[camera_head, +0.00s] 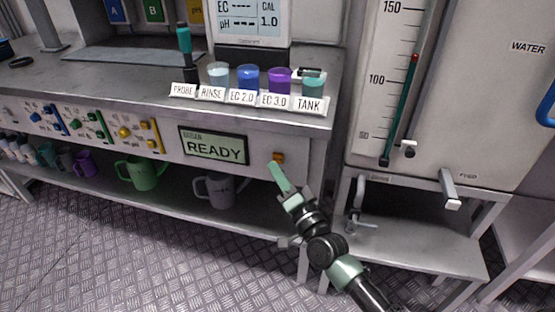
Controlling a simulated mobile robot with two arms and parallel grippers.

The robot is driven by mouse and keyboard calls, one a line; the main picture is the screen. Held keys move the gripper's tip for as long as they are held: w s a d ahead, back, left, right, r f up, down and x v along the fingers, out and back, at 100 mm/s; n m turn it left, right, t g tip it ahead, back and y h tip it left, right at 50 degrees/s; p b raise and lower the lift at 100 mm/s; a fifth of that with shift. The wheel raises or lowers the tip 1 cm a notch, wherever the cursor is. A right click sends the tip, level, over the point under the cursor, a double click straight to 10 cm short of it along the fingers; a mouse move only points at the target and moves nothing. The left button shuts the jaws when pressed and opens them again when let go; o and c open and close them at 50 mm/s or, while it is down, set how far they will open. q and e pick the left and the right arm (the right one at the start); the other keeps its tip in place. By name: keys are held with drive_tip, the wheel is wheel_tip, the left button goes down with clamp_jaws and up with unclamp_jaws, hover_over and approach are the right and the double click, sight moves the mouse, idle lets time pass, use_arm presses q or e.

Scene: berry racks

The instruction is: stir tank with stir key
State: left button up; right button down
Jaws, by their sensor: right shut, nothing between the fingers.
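My right gripper (280,179) is shut and empty, its green fingers pointing up at the bench front. A small orange key (278,157) sits on the bench front just beyond the fingertips; I cannot tell whether they touch it. No lettering on this key is readable, so I cannot confirm that it is the stir key. A cup with green contents (313,85) stands behind the TANK label (309,105) on the bench top. A large white water tank (470,75) with a level gauge (399,85) stands at the right. My left gripper is out of view.
A READY display (214,146) is left of the orange key. Rinse, EC 2.0 (248,78) and EC 3.0 (279,80) cups stand on top. Mugs, including a green one (143,174), stand on the shelf below. A tap (357,203) is at the right.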

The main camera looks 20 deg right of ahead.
drive_tip(key=shift+w, duration=0.1)
idle(0.6)
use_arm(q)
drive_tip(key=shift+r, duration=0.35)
use_arm(e)
drive_tip(key=shift+w+d, duration=0.2)
drive_tip(key=shift+w, duration=0.05)
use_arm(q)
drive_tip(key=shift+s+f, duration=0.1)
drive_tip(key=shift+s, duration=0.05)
use_arm(e)
drive_tip(key=shift+w+d, duration=0.1)
